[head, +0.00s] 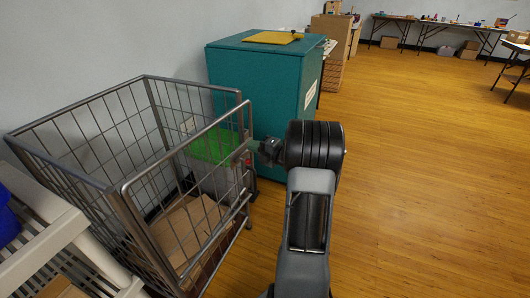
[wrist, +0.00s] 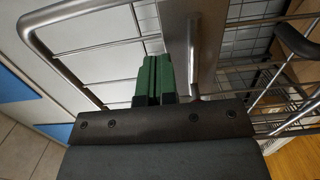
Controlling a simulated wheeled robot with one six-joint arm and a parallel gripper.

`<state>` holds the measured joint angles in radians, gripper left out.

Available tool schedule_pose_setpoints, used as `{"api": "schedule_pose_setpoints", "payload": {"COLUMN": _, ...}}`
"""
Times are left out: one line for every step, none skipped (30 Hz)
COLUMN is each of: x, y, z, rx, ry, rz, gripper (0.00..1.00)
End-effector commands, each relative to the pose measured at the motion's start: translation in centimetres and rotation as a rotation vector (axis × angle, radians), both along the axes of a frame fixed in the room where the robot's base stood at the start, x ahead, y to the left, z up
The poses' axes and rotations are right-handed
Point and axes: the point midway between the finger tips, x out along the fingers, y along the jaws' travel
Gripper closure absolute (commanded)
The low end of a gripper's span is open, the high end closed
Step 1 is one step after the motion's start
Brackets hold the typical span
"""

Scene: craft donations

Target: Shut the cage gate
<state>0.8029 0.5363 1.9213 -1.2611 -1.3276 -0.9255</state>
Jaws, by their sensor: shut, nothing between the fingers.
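The grey wire-mesh cage (head: 146,78) stands at the left in the head view. Its gate (head: 188,146), a rounded tube frame with mesh, spans the side towards me and lies close to the cage opening. I cannot tell whether it is fully closed. My gripper (head: 246,150) is at the gate's right end, beside the upright there. In the wrist view my gripper (wrist: 152,78) shows its green fingers together and empty, close to a flat metal plate (wrist: 194,40). The curved gate tube (wrist: 42,48) shows at the left. Whether the fingers touch the metal is unclear.
A teal cabinet (head: 255,85) stands just behind the cage, with a yellow sheet (head: 272,37) on top. Cardboard (head: 190,226) and a green-topped grey bin (head: 212,150) show through the mesh. A pale rack (head: 45,250) is at lower left. The wooden floor at right is clear.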

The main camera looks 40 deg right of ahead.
Motion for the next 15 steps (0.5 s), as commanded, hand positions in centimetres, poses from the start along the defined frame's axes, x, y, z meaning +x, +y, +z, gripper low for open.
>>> {"api": "schedule_pose_setpoints", "payload": {"x": 0.5, "y": 0.3, "z": -0.1, "rx": -0.001, "ry": 0.000, "rz": 0.002, "gripper": 1.00}}
{"api": "schedule_pose_setpoints", "payload": {"x": 0.8, "y": 0.3, "z": -0.1, "rx": -0.001, "ry": 0.000, "rz": 0.001, "gripper": 1.00}}
{"api": "schedule_pose_setpoints", "payload": {"x": 1.1, "y": 0.4, "z": -0.1, "rx": 0.000, "ry": 0.000, "rz": 0.001, "gripper": 1.00}}
{"api": "schedule_pose_setpoints", "payload": {"x": 1.2, "y": 0.5, "z": -0.1, "rx": 0.000, "ry": 0.000, "rz": 0.000, "gripper": 1.00}}
{"api": "schedule_pose_setpoints", "payload": {"x": 1.4, "y": 0.6, "z": -0.1, "rx": 0.000, "ry": 0.000, "rz": 0.000, "gripper": 1.00}}
{"api": "schedule_pose_setpoints", "payload": {"x": 1.6, "y": 0.6, "z": 0.0, "rx": 0.000, "ry": 0.000, "rz": 0.000, "gripper": 1.00}}
{"api": "schedule_pose_setpoints", "payload": {"x": 1.7, "y": 0.7, "z": 0.0, "rx": 0.000, "ry": 0.000, "rz": 0.000, "gripper": 1.00}}
{"api": "schedule_pose_setpoints", "payload": {"x": 1.8, "y": 0.7, "z": 0.0, "rx": 0.000, "ry": 0.000, "rz": 0.000, "gripper": 1.00}}
{"api": "schedule_pose_setpoints", "payload": {"x": 1.8, "y": 0.7, "z": 0.0, "rx": 0.000, "ry": 0.000, "rz": 0.000, "gripper": 1.00}}
{"api": "schedule_pose_setpoints", "payload": {"x": 1.9, "y": 0.7, "z": 0.0, "rx": 0.000, "ry": 0.000, "rz": 0.000, "gripper": 1.00}}
{"api": "schedule_pose_setpoints", "payload": {"x": 1.9, "y": 0.7, "z": 0.0, "rx": 0.001, "ry": 0.000, "rz": -0.001, "gripper": 1.00}}
{"api": "schedule_pose_setpoints", "payload": {"x": 1.9, "y": 0.7, "z": 0.0, "rx": 0.001, "ry": 0.000, "rz": -0.001, "gripper": 1.00}}
{"api": "schedule_pose_setpoints", "payload": {"x": 1.9, "y": 0.7, "z": 0.0, "rx": 0.001, "ry": 0.000, "rz": -0.001, "gripper": 1.00}}
{"api": "schedule_pose_setpoints", "payload": {"x": 1.9, "y": 0.7, "z": 0.0, "rx": 0.001, "ry": 0.000, "rz": -0.001, "gripper": 1.00}}
{"api": "schedule_pose_setpoints", "payload": {"x": 1.9, "y": 0.7, "z": 0.0, "rx": 0.001, "ry": 0.000, "rz": -0.001, "gripper": 1.00}}
